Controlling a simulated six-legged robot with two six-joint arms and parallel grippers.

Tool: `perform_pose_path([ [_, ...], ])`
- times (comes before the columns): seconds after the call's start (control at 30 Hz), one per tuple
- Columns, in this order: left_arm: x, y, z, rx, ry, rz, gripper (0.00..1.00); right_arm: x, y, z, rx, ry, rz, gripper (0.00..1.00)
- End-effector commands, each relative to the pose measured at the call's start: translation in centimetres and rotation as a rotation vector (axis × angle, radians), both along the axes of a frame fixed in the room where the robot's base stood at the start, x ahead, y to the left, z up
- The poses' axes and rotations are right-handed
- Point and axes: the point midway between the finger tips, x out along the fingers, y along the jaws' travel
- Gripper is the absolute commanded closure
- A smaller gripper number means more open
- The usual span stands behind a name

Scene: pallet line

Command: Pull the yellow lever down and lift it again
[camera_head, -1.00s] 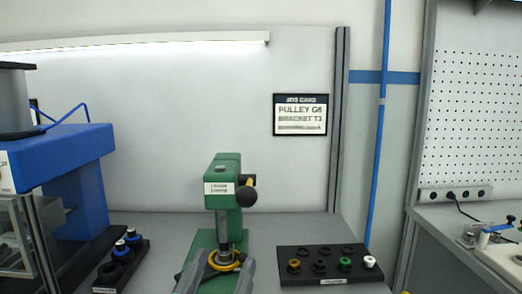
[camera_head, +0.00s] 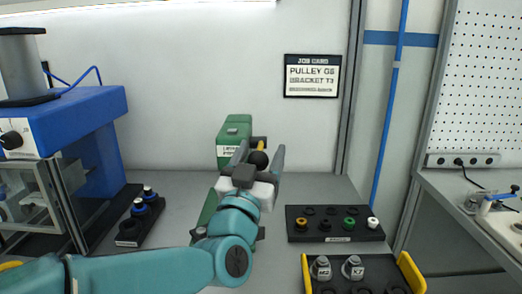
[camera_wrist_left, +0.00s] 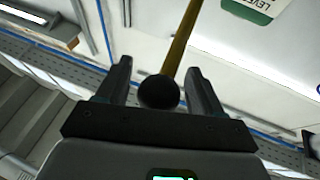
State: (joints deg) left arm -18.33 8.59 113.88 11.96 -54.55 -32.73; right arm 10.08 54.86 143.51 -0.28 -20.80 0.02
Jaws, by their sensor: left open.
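The green press (camera_head: 235,128) stands at mid-picture in the head view, largely hidden behind my left arm. Its yellow lever (camera_head: 261,146) ends in a black ball knob (camera_head: 258,159). My left gripper (camera_head: 261,154) is open, with one finger on each side of the knob. In the left wrist view, the knob (camera_wrist_left: 158,92) sits between the open fingers of the left gripper (camera_wrist_left: 160,70), with gaps on both sides. The yellow rod (camera_wrist_left: 183,42) runs up from it. My right gripper is out of view.
A blue machine (camera_head: 85,118) stands at left, with a black holder (camera_head: 128,232) beside it. A black rack of coloured parts (camera_head: 335,238) lies right of the press. A tray with yellow handles (camera_head: 412,272) is in front of it.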

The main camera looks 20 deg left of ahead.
Motion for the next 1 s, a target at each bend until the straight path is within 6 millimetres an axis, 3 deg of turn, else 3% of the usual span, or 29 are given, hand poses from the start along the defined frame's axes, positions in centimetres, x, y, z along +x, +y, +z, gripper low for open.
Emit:
perform_pose_path([
  [0.33,0.3,0.0,0.1,0.000,0.000,-0.001,0.37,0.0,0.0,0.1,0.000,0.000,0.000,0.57],
  [0.53,0.3,0.0,0.1,0.000,0.001,-0.001,1.00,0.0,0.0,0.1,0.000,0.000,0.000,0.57],
  [1.0,0.4,1.4,1.4,-0.012,0.037,0.002,1.00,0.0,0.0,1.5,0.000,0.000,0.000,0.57],
])
